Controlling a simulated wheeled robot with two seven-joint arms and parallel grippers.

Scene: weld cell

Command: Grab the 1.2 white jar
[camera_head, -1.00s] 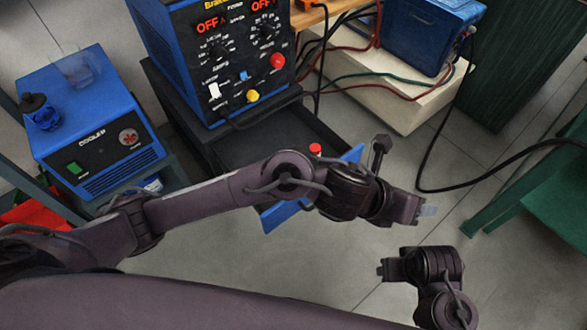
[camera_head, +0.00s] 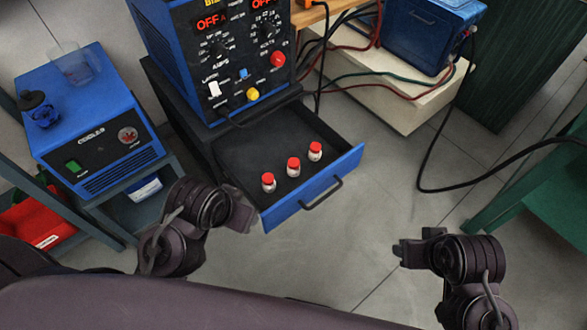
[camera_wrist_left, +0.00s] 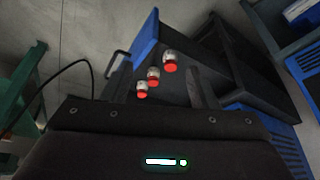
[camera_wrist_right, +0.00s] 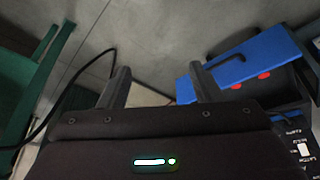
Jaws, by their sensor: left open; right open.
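Three small white jars with red caps stand in a slanting row in the open drawer: a left jar (camera_head: 268,183), a middle jar (camera_head: 293,167) and a right jar (camera_head: 315,151). Their labels are too small to read, so I cannot tell which is 1.2. The left wrist view shows all three (camera_wrist_left: 170,62) (camera_wrist_left: 153,77) (camera_wrist_left: 142,89) beyond and between the fingers. My left gripper (camera_head: 244,212) is open and empty, just outside the drawer's front-left corner. My right gripper (camera_head: 404,254) is open and empty over the floor, right of the drawer.
The dark drawer has a blue front with a handle (camera_head: 322,194). The blue welding machine (camera_head: 175,60) stands above it. A blue cooler (camera_head: 95,120) is at the left and a green table (camera_head: 540,170) at the right. Bare floor (camera_head: 385,190) lies between the drawer and the green table.

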